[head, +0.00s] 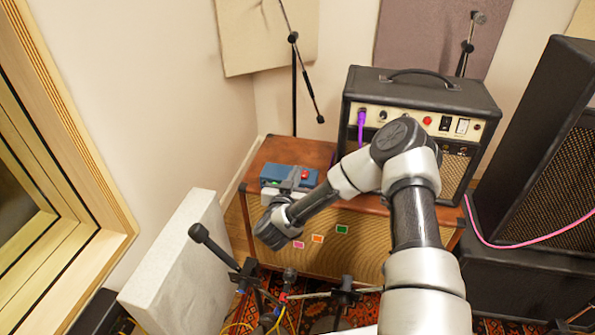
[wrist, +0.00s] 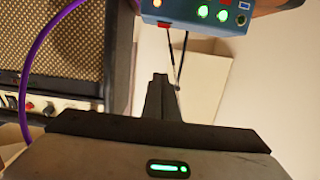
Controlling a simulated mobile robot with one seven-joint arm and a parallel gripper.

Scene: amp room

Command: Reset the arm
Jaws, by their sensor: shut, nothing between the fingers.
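My gripper (head: 291,180) is at the end of my arm, low over the left part of the brown cabinet and close to the blue pedal box. In the wrist view its dark fingers (wrist: 160,85) are together with nothing between them. The blue box (head: 283,172) lies on the cabinet top, partly hidden by my gripper; a red part shows on it. It also shows at the top of the wrist view (wrist: 205,18), with green and orange lights. I cannot tell whether the fingers touch it. My arm is bent, its elbow in front of the black amplifier.
The black amplifier (head: 425,92) stands on the brown cabinet (head: 385,240), with a purple plug (head: 361,120) in its front. Microphone stands (head: 294,85) rise behind and in front. A grey panel (head: 175,265) leans at left. Black speakers (head: 545,145) stand at right.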

